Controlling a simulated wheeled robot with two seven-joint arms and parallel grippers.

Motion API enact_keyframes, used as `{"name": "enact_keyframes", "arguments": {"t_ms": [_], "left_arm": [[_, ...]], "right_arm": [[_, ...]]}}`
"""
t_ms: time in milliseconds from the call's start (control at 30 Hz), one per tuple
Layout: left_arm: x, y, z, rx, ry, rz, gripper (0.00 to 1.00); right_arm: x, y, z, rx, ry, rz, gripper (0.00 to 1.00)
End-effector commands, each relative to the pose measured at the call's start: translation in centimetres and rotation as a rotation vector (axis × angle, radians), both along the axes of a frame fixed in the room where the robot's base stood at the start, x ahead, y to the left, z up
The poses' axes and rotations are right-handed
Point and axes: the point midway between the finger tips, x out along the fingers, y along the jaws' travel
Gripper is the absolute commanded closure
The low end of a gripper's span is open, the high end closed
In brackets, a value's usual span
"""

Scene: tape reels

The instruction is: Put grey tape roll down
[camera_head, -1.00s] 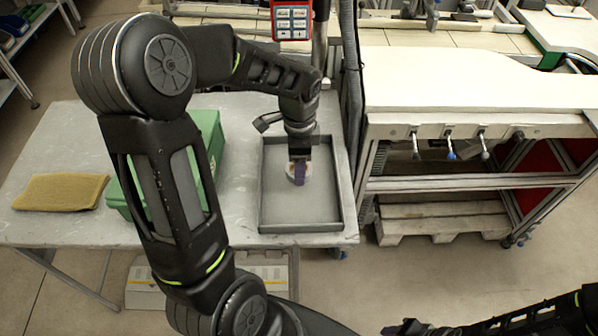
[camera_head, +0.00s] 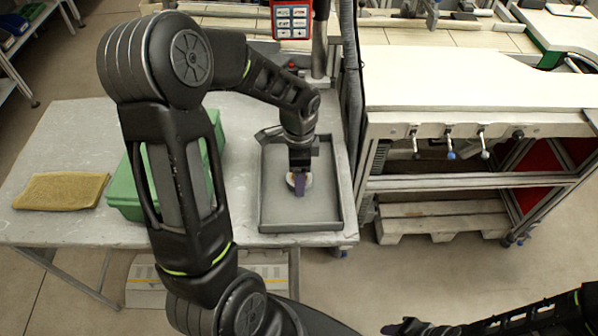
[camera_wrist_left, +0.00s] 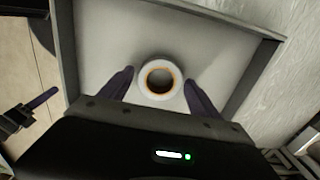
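A small tape roll (camera_wrist_left: 143,88) with a pale outside and an orange inner ring shows in the left wrist view above the grey tray floor, between my left gripper's fingertips. My left gripper (camera_wrist_left: 159,75) has its purple fingers spread on either side of the roll. A narrow gap shows at the left finger; contact at the right one is unclear. In the head view the roll (camera_head: 291,180) is partly hidden behind a finger of the left gripper (camera_head: 299,186), low inside the grey tray (camera_head: 262,185). My right gripper (camera_head: 402,327) is at the bottom edge, its fingers unclear.
A green bin (camera_head: 122,192) stands left of the tray, partly behind my left arm. A tan folded cloth (camera_head: 62,191) lies at the table's left. The tray walls surround the left gripper. A white workbench (camera_head: 475,78) stands to the right.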

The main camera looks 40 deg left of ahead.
Motion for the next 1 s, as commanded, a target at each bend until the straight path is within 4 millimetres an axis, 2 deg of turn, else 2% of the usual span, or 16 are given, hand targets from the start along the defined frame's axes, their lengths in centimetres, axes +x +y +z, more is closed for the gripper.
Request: {"name": "enact_keyframes", "arguments": {"t_ms": [100, 333, 500, 667, 1000], "left_arm": [[0.0, 0.0, 0.0, 0.000, 0.000, 0.000, 0.20], [0.0, 0.0, 0.1, 0.000, 0.000, 0.000, 0.20], [0.1, 0.0, 1.0, 0.001, -0.003, 0.001, 0.20], [0.1, 0.0, 3.5, 0.001, -0.006, 0.001, 0.20], [0.1, 0.0, 10.3, 0.000, -0.005, 0.001, 0.20]], "right_arm": [[0.0, 0.0, 0.0, 0.000, 0.000, 0.000, 0.60], [0.0, 0.0, 0.1, 0.000, 0.000, 0.000, 0.60], [0.0, 0.0, 0.2, -0.001, 0.001, -0.001, 0.60], [0.0, 0.0, 0.0, 0.000, 0.000, 0.000, 0.60], [0.1, 0.0, -0.5, 0.002, -0.003, 0.000, 0.60]]}}
